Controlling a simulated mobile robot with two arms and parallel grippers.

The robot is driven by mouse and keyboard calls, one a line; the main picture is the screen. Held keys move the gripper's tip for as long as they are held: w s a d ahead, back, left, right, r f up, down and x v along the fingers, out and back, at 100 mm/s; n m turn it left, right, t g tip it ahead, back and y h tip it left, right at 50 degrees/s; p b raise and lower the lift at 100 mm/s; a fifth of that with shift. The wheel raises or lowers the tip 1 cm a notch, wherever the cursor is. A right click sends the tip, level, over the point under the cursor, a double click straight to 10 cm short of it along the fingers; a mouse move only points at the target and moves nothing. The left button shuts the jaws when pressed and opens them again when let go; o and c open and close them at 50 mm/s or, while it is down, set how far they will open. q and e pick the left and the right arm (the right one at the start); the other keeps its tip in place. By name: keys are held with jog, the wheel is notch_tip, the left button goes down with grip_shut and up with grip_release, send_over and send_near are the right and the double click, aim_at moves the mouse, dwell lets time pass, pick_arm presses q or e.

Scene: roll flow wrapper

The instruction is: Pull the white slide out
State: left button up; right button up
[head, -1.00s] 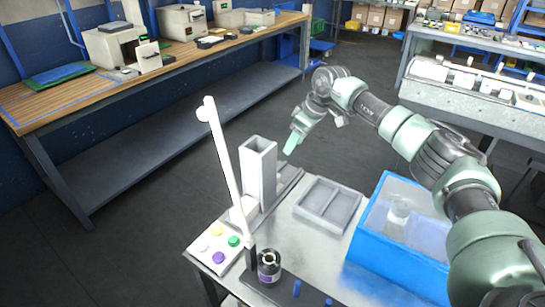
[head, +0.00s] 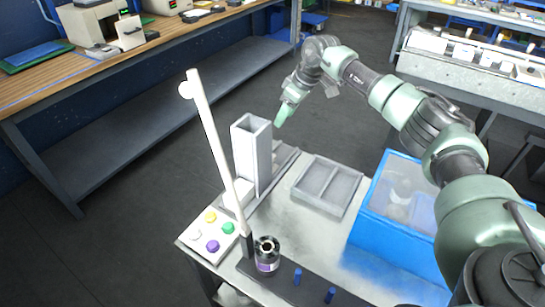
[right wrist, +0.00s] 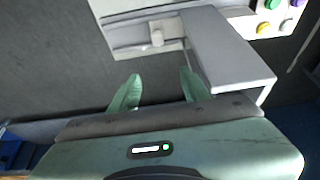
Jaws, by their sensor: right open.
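A tall grey-white square tube (head: 251,153) stands upright at the table's left back corner. The right wrist view shows it as a pale box (right wrist: 228,50). Beside it there, a pale flat slide piece with a small knob (right wrist: 157,38) lies ahead of my fingers; the head view does not show this knob clearly. A white block (head: 238,192) sits at the tube's front foot. My right gripper (head: 284,114) is beyond and right of the tube's top. Its green fingers are apart and empty in the right wrist view (right wrist: 158,88), short of the knob. My left gripper is not in view.
A panel with coloured buttons (head: 212,231), a slanted white post (head: 215,145) and a dark roll holder (head: 266,253) are at the table's front left. A grey divided tray (head: 322,211) and a blue bin (head: 372,233) lie right. Floor is clear behind the table.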

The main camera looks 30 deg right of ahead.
jog(key=b+x, duration=0.2)
jog(key=x, duration=0.4)
jog(key=s+b+x, duration=0.1)
jog(key=b+x, duration=0.1)
jog(key=x, duration=0.4)
jog(key=s+d+f+b+x, duration=0.1)
jog(key=b+x, duration=0.1)
jog(key=x, duration=0.4)
jog(key=shift+f+b, duration=0.3)
jog(key=shift+f, duration=0.05)
jog(key=shift+d, duration=0.1)
grip_shut()
dwell(0.7)
